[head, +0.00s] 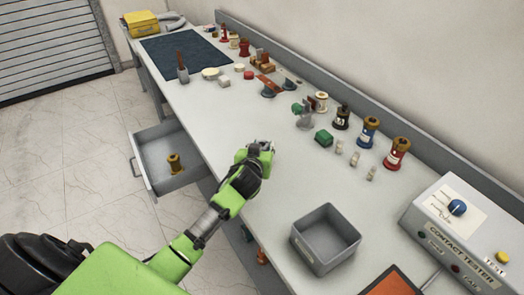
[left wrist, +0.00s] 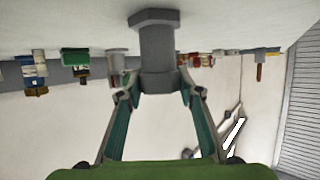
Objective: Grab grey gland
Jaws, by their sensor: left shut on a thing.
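My left gripper (head: 264,147) is over the middle of the bench, close to its surface, with the arm reaching in from the lower left. In the left wrist view, which is upside down, the fingers (left wrist: 157,92) are shut on the grey gland (left wrist: 157,45), a stepped cylinder with a hexagonal flange. The flange points away from my palm toward the bench top; I cannot tell whether it touches. In the head view the gland is mostly hidden by the gripper. My right gripper is not in view.
An empty grey bin (head: 326,240) stands near the front edge, with the contact tester (head: 462,232) to its right. An open drawer (head: 152,165) holds a brass-coloured part (head: 174,163).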

